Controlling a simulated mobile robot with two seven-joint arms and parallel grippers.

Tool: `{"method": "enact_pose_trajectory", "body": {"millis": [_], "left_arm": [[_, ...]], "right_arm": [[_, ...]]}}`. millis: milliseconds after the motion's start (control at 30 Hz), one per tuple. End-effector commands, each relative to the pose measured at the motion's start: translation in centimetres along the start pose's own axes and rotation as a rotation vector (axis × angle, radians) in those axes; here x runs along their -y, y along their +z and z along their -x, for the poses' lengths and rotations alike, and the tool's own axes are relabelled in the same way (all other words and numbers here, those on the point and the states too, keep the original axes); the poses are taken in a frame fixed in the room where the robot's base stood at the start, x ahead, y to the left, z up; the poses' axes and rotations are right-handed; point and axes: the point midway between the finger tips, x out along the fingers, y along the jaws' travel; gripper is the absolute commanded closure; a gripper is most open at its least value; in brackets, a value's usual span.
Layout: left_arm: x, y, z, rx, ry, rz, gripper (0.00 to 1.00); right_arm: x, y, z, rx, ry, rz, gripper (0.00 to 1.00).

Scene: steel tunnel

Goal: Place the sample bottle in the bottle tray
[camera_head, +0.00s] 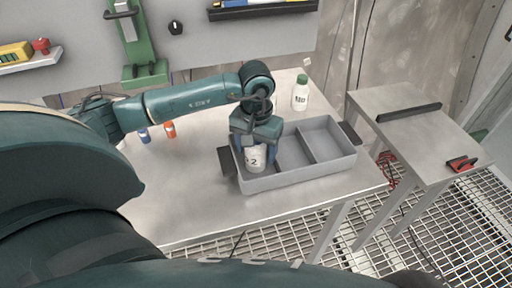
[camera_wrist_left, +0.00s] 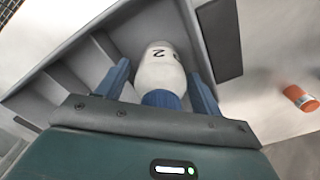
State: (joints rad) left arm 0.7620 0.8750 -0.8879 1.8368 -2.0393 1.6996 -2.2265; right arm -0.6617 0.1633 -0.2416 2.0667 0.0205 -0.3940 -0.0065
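A white bottle marked "2" (camera_head: 256,156) is upright in the left compartment of the grey bottle tray (camera_head: 312,172). In the left wrist view the bottle (camera_wrist_left: 162,70) has a blue cap and lies between my fingers. My left gripper (camera_head: 256,150) points down over that compartment. In the wrist view its blue fingers (camera_wrist_left: 160,82) stand on either side of the bottle, with narrow gaps showing. The bottle's base is partly hidden by the tray wall. My right gripper is not in view.
A white bottle with a green cap (camera_head: 300,95) stands behind the tray, and another white item is partly hidden by my left arm. The tray's right compartment is empty. A side table (camera_head: 420,120) is at right.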

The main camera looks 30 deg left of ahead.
Motion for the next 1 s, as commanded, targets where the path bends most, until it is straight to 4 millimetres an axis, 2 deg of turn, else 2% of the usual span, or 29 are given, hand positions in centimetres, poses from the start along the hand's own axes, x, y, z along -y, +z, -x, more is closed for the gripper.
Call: {"method": "enact_pose_trajectory", "body": {"millis": [367,400,467,800,1000], "left_arm": [[0.0,0.0,0.6,0.001,0.001,0.0,0.3],[0.0,-0.1,0.9,-0.003,0.001,0.0,0.3],[0.0,-0.1,1.8,-0.004,0.002,0.0,0.3],[0.0,-0.1,9.1,-0.006,0.002,0.0,0.3],[0.0,-0.1,11.7,-0.002,0.001,-0.001,0.3]], "right_arm": [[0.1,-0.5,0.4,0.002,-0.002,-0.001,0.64],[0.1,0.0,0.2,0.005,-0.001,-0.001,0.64],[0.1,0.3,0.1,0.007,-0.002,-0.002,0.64],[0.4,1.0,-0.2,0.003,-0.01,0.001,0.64],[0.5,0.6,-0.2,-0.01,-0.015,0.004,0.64]]}}
